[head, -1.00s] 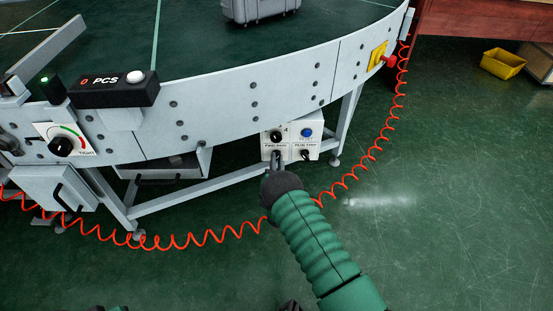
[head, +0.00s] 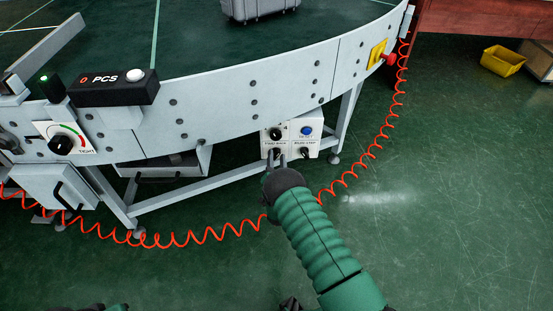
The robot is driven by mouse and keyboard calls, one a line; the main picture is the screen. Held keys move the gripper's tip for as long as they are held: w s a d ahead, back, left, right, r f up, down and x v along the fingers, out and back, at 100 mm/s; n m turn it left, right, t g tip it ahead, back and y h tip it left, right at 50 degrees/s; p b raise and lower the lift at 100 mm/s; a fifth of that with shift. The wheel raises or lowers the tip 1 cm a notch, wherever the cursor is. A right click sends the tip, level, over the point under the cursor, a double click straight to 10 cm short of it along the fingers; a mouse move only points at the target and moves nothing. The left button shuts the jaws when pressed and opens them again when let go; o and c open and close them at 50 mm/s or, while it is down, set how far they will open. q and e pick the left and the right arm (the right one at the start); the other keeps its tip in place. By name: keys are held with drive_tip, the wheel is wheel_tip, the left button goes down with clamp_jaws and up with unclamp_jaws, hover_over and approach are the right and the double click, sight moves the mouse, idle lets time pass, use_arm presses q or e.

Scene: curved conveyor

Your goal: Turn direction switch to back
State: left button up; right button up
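The white control box (head: 291,143) hangs under the curved conveyor. It carries an upper black knob (head: 275,133), a blue button (head: 306,131), a lower left switch labelled FWD BACK (head: 276,153) and a lower right switch (head: 304,153) with a label that seems to read RUN STOP. My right gripper (head: 276,158) is at the lower left switch. Its fingers are apart, one on each side of the switch; contact cannot be told. The switch is partly hidden, and its exact angle is unclear. Only dark parts at the bottom left edge may belong to my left gripper.
The conveyor's metal side (head: 225,108) curves above the box. A coiled red hose (head: 335,190) hangs behind and right of my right arm. A yellow plate with a red button (head: 378,56) is at the right. A grey case (head: 260,8) rests on the belt.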

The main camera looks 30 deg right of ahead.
drive_tip(key=p+v, duration=0.7)
drive_tip(key=v, duration=1)
drive_tip(key=shift+p, duration=0.4)
drive_tip(key=shift+w, duration=0.15)
